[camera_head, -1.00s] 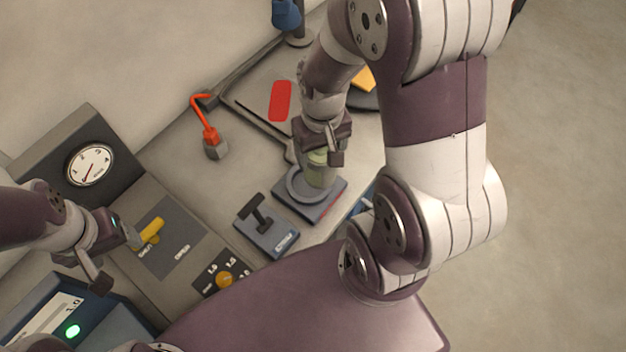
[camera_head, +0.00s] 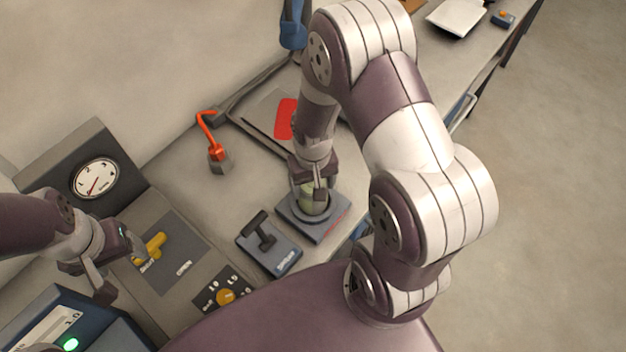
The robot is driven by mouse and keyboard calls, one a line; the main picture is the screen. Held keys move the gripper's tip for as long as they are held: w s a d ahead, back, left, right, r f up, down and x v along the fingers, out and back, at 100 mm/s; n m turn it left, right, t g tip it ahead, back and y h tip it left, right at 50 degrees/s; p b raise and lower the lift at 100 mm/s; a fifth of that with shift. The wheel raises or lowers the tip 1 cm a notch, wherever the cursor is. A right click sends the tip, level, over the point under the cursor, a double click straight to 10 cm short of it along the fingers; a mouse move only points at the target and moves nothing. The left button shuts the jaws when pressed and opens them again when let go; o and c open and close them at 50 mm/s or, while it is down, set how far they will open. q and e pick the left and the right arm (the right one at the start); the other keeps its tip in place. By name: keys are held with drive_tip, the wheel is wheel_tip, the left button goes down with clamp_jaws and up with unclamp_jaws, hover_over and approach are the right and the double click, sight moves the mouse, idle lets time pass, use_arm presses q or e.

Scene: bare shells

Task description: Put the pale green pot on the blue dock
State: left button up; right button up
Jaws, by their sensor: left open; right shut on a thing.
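The pale green pot (camera_head: 312,205) is in my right gripper (camera_head: 309,190), which is shut on it and partly hides it. The pot looks upright and stands within the round ring of the blue dock (camera_head: 301,227), a square grey-blue block. I cannot tell whether its bottom touches the dock. My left gripper (camera_head: 120,268) is open and empty at the left, near a yellow handle on the console.
A T-handled block (camera_head: 268,246) stands close to the dock's left. My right arm covers the bench's right side.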

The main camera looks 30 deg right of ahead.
drive_tip(key=shift+w+f, duration=0.15)
drive_tip(key=shift+f, duration=0.15)
drive_tip(key=o, duration=1.3)
